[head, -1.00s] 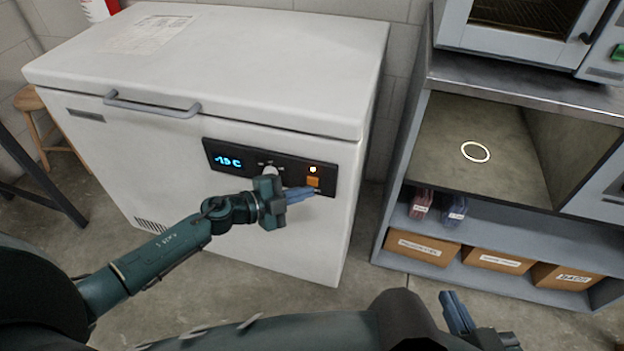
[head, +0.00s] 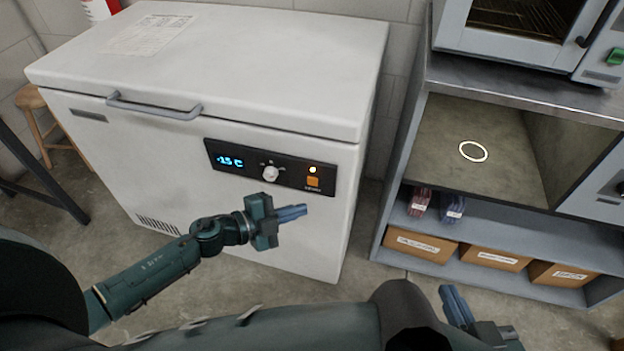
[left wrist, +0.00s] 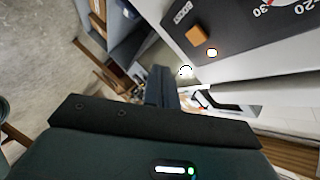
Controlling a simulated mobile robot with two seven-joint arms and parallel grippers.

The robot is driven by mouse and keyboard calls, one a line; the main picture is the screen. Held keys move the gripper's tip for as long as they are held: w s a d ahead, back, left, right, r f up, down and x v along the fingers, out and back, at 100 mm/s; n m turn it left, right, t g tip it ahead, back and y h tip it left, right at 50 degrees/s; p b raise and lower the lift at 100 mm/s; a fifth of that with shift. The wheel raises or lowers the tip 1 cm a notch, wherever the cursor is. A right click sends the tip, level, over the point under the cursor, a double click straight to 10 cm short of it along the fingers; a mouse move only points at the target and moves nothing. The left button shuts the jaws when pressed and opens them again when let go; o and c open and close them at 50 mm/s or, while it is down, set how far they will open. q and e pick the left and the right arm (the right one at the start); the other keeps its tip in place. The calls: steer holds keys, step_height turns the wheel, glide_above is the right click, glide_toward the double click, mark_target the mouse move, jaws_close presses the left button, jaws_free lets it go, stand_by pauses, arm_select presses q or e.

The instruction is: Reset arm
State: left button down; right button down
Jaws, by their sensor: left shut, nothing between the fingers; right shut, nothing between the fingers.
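My left gripper (head: 291,213) is shut and empty, in front of the chest freezer's front face and a little below its control panel. In the left wrist view its shut fingers (left wrist: 161,85) point away from the camera. My right gripper (head: 456,306) is shut and empty at the bottom right of the head view, over the floor. The white chest freezer (head: 110,165) has a closed lid and a dark control panel (head: 250,150) with a blue display, a knob (head: 270,173), an orange switch (head: 313,182) and a lit lamp.
A grey shelf unit (head: 400,200) stands at the right, with a white ring (head: 473,151) in its open bay, small packets and several cardboard boxes (head: 420,247) below. An oven (head: 510,30) sits on top. A wooden stool (head: 35,110) stands at the left.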

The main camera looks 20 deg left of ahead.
steer(key=shift+f, duration=0.1)
stand_by(0.7)
